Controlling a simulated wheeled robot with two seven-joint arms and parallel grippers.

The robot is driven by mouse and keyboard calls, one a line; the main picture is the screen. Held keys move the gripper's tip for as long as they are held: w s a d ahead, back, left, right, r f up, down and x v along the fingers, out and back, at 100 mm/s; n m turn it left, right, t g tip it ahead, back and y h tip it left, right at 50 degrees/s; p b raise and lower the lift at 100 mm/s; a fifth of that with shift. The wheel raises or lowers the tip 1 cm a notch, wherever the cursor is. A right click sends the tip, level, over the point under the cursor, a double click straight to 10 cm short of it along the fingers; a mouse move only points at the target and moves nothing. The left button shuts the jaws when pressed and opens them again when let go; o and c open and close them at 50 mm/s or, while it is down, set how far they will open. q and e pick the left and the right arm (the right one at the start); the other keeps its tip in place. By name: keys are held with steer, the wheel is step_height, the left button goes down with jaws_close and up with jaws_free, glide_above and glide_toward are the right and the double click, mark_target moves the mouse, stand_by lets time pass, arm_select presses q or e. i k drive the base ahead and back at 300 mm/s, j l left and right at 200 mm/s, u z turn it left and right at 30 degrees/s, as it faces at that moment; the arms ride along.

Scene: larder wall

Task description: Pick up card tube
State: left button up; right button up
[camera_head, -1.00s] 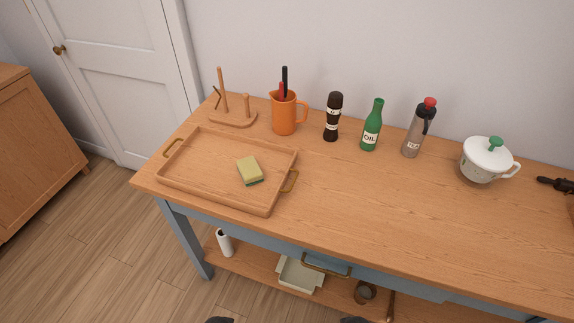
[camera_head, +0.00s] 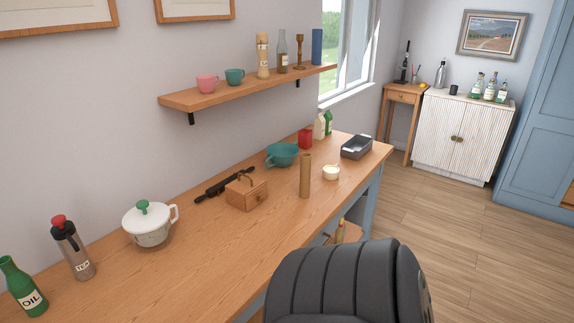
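A tall brown card tube (camera_head: 305,176) stands upright on the wooden table (camera_head: 215,268), near its front edge. A small cream bowl (camera_head: 331,172) stands to its right, and a small wooden box (camera_head: 246,192) stands to its left. The tube's whole front side shows and nothing grips it. Neither of my grippers shows in this view. A large dark grey padded shape fills the bottom middle and hides part of the table's front edge.
A teal bowl (camera_head: 282,155), a red canister (camera_head: 305,138) and a grey tin (camera_head: 356,147) stand behind or right of the tube. A white lidded pot (camera_head: 149,223), a flask (camera_head: 73,250) and an oil bottle (camera_head: 23,286) stand left. A wall shelf (camera_head: 249,88) hangs above.

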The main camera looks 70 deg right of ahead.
mark_target(305, 163)
steer(key=z, duration=2.45)
steer(key=i+l+z, duration=0.25)
steer(key=i+z, duration=0.25)
steer(key=i, duration=0.2)
steer(key=j, duration=0.05)
